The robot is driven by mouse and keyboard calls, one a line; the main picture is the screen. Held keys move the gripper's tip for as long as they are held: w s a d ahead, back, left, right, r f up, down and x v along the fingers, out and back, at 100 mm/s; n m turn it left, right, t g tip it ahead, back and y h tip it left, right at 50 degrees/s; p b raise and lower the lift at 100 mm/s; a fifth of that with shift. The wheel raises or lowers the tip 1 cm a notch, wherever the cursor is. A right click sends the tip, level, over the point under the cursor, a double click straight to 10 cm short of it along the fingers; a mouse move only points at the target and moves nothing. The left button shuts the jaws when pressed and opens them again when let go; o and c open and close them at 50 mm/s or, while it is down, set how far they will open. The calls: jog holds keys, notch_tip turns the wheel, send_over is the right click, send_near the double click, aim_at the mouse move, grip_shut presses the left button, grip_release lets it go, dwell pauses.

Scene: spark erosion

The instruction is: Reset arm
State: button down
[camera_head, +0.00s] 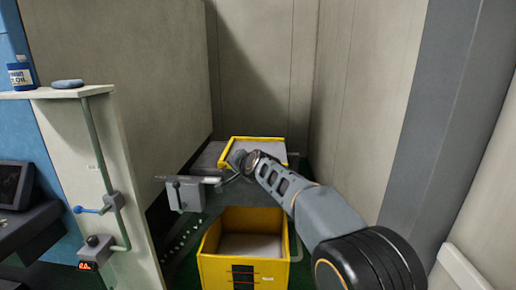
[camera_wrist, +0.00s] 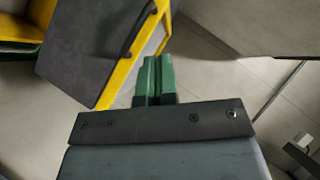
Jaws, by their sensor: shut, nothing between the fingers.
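My gripper shows in the wrist view (camera_wrist: 154,76), its two green fingers together and nothing between them. In that view it points toward the edge of a yellow-framed part with a grey panel (camera_wrist: 85,50) and a dark handle. In the head view my arm reaches from the lower right to the middle. Its end is near a yellow-rimmed grey tray or lid (camera_head: 262,148); the fingers are too small or hidden to make out there.
An open yellow bin (camera_head: 243,272) stands below my arm. A grey bracket (camera_head: 186,194) juts out left of my arm's end. A pale panel with pipe and blue-handled valve (camera_head: 92,210) stands at left. Walls close in behind and at right.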

jog(key=s+d+f+n+g+h, duration=0.3)
jog(key=s+d+f+n+g, duration=0.15)
jog(key=s+d+f, duration=0.5)
jog(key=s+d+f+g+h, duration=0.1)
jog(key=s+d+h, duration=0.1)
jog(key=s+d, duration=0.7)
jog(key=s+d+f+g+h, duration=0.1)
jog(key=s+d+f+h, duration=0.1)
jog(key=s+d, duration=0.7)
jog(key=shift+s+d+f, duration=0.2)
jog(key=shift+s+f, duration=0.1)
jog(key=shift+s, duration=3.15)
